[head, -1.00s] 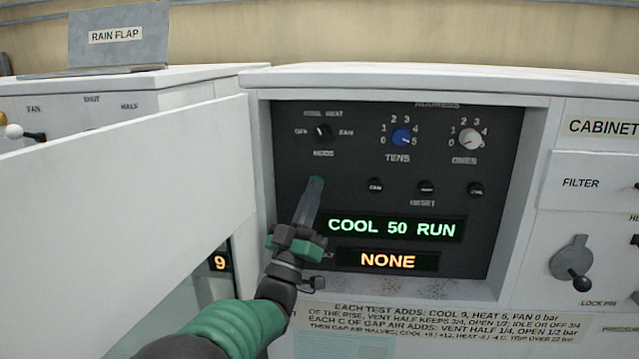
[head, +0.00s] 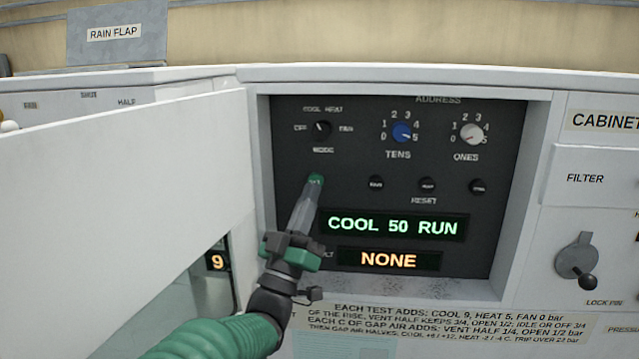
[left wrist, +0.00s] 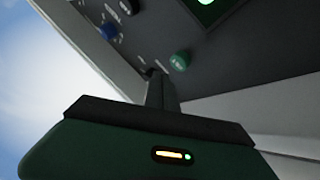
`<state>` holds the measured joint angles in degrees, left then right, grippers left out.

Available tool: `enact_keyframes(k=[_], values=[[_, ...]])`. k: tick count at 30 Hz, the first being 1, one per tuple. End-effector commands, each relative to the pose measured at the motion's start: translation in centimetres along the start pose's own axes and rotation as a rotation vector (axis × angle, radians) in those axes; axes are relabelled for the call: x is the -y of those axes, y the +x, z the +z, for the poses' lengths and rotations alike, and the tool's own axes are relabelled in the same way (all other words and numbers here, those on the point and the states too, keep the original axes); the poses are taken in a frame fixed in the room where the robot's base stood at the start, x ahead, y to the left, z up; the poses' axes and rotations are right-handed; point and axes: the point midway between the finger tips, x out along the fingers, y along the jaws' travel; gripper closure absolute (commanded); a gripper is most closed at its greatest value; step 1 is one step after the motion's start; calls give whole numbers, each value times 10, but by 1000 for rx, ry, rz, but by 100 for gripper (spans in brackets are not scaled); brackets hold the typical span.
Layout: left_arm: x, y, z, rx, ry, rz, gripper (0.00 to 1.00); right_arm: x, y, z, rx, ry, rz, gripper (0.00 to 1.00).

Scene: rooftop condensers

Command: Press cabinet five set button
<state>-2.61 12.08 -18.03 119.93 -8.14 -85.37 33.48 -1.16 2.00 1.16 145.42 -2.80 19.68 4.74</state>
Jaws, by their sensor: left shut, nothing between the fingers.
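The green button (head: 315,180) is on the dark control panel (head: 300,215) of the cabinet, left of three small dark buttons. My left gripper (head: 311,191) is shut and empty, its fingers pointing up at the green button and overlapping its lower edge in the head view. In the left wrist view the green button (left wrist: 180,60) shows just beyond and to the right of the fingertips (left wrist: 156,76). I cannot tell whether they touch. The upper display (head: 392,227) reads COOL 50 RUN and the lower display (head: 388,260) reads NONE. My right gripper is out of view.
A white door (head: 120,190) stands open at the left. Above the buttons are a mode knob (head: 322,128), a blue tens knob (head: 401,132) and a white ones knob (head: 471,134). A lever (head: 578,268) marked LOCK PIN is at the right.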

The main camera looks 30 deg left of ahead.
Motion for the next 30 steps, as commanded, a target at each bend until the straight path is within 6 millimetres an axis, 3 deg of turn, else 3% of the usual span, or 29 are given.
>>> enact_keyframes(k=[10,30], values=[[-16,-24,-15,0,-1,1,100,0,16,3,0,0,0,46],[-18,-24,-17,1,0,1,100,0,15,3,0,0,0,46]])
